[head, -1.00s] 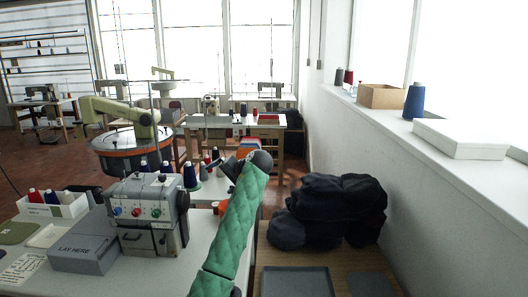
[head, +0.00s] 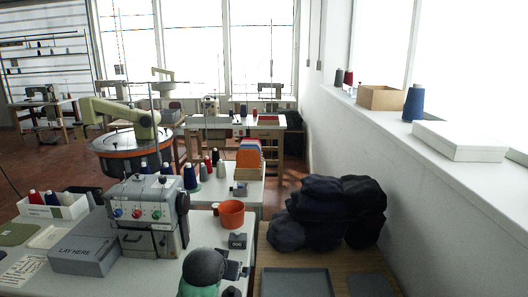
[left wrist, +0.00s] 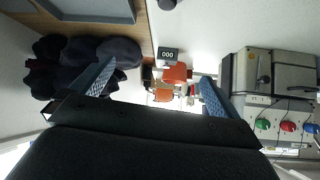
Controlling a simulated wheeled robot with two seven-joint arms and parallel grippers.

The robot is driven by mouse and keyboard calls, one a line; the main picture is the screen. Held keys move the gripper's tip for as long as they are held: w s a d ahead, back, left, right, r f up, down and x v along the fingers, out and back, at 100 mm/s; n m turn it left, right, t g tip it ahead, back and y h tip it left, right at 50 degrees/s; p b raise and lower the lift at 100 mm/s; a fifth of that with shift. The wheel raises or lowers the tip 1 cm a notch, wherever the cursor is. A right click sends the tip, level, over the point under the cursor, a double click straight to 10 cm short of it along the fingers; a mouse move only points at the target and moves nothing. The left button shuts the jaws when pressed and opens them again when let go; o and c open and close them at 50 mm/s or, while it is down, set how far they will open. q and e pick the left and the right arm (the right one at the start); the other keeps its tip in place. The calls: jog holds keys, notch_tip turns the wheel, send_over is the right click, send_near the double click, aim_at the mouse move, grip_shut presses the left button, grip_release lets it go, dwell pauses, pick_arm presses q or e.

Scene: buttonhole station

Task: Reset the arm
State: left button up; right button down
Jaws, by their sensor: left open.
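My left gripper (head: 240,268) is low at the bottom middle of the head view, over the near right end of the white table (head: 150,272). Its green-sleeved arm and dark round joint show just left of it. In the left wrist view the gripper's two blue textured fingers (left wrist: 157,78) stand wide apart with nothing between them held. A small black counter reading 000 (head: 237,241) stands just beyond the gripper; it also shows in the left wrist view (left wrist: 168,54). My right gripper is in neither view.
The grey machine (head: 148,215) with coloured buttons and the LAY HERE block (head: 84,252) stand left of the gripper. An orange pot (head: 231,213) stands beyond. A dark cloth pile (head: 328,212) and a grey tray (head: 295,284) lie right on the wooden surface.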

pick_arm(q)
jog(key=s+a+f+g, duration=0.1)
jog(key=s+f+g, duration=0.1)
jog(key=s+f, duration=0.6)
jog(key=s+a+f+g, duration=0.1)
jog(key=s+f, duration=0.7)
jog(key=s, duration=0.9)
jog(key=s+a+f+g, duration=0.1)
jog(key=s+f+g, duration=0.3)
jog(key=s+f, duration=0.4)
jog(key=s+p, duration=0.1)
jog(key=s, duration=0.4)
jog(key=shift+s+f, duration=0.25)
jog(key=shift+f, duration=0.15)
jog(key=shift+a, duration=0.15)
